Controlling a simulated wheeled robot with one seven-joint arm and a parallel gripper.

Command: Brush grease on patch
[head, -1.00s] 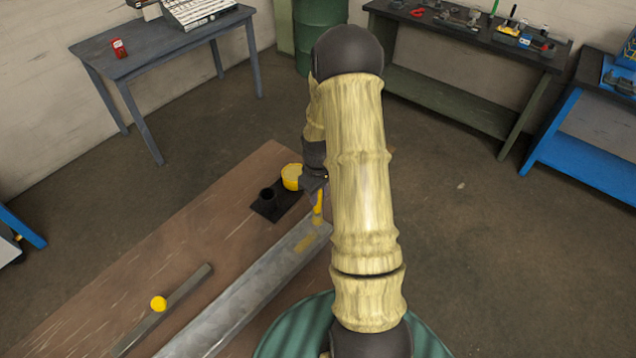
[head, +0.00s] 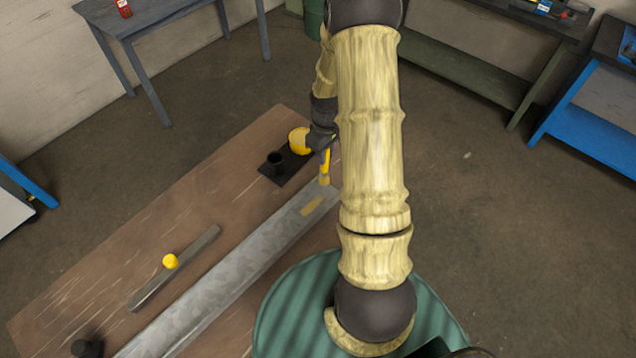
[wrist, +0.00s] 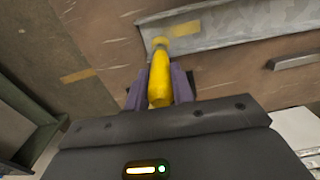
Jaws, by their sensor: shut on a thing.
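My gripper (head: 322,140) is shut on a yellow-handled brush (head: 326,164), which points down with its bristles near the far end of a long grey metal rail (head: 235,262). The wrist view shows the yellow handle (wrist: 160,80) between the jaws, its round tip end beside the rail's end. A dull yellow patch (head: 312,205) lies on top of the rail, just nearer than the brush tip; it also shows in the wrist view (wrist: 186,28). I cannot tell whether the bristles touch the rail. A yellow pot (head: 298,140) stands behind, partly hidden by my gripper.
A thin grey bar (head: 194,252) with a yellow knob (head: 170,261) lies left of the rail on the brown tabletop (head: 110,270). A black piece (head: 86,346) sits at the lower left.

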